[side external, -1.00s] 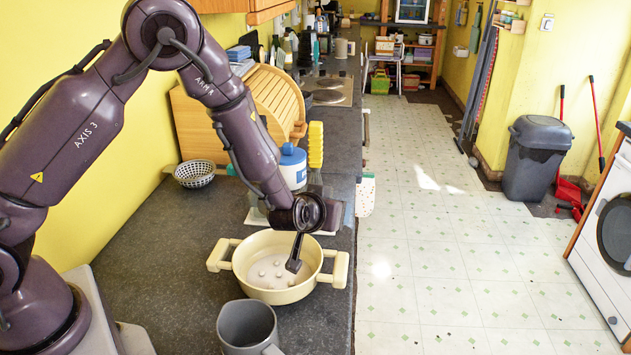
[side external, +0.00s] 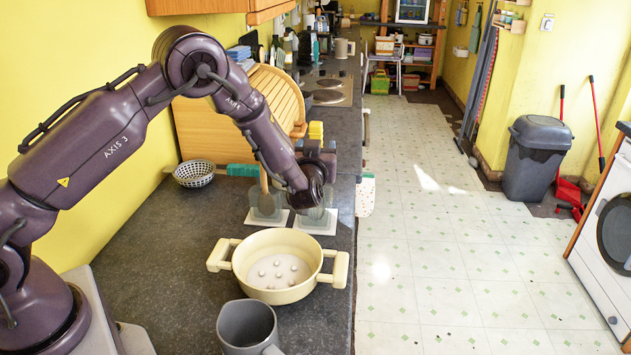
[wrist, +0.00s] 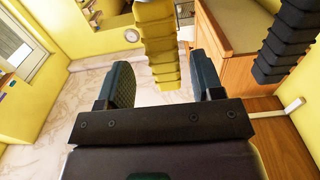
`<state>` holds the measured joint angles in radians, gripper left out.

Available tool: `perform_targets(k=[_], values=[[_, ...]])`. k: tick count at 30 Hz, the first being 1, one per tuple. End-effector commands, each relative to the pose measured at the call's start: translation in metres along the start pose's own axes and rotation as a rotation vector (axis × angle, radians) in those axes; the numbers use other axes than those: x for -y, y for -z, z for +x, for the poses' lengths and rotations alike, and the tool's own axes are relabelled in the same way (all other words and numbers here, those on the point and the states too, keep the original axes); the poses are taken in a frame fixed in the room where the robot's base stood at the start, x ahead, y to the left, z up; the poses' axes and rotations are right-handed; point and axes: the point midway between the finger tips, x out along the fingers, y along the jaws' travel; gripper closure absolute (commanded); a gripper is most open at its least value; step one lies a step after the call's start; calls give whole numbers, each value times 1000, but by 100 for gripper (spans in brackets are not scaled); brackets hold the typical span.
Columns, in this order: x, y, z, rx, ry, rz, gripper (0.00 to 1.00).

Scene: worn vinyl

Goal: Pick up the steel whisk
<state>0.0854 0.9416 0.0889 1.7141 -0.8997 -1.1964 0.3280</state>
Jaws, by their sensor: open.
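I cannot make out the steel whisk's wires in either view. A yellow ribbed upright piece (wrist: 158,45) stands between and beyond the open fingers of my gripper (wrist: 165,85) in the wrist view. A black ribbed piece (wrist: 288,40) hangs in view to the right, outside the fingers. I cannot tell which of these, if either, belongs to the whisk. In the side view the yellow piece's top (side external: 316,130) shows behind my gripper (side external: 322,158). Two clear holders (side external: 265,205) (side external: 318,222) stand on white squares below my wrist; the wrist partly hides one.
A cream two-handled pot (side external: 277,293) stands on the dark counter (side external: 165,245), with a grey mug (side external: 245,325) in front. The counter's right edge is close to the holders.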

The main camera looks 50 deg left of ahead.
Motion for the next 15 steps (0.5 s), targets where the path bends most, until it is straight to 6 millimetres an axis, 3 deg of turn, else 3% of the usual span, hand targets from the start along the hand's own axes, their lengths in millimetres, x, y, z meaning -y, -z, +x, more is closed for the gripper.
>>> perform_targets(k=[9, 15], values=[[5, -2, 42, 0, 2, -1, 39], [4, -2, 52, 0, 0, -1, 39]])
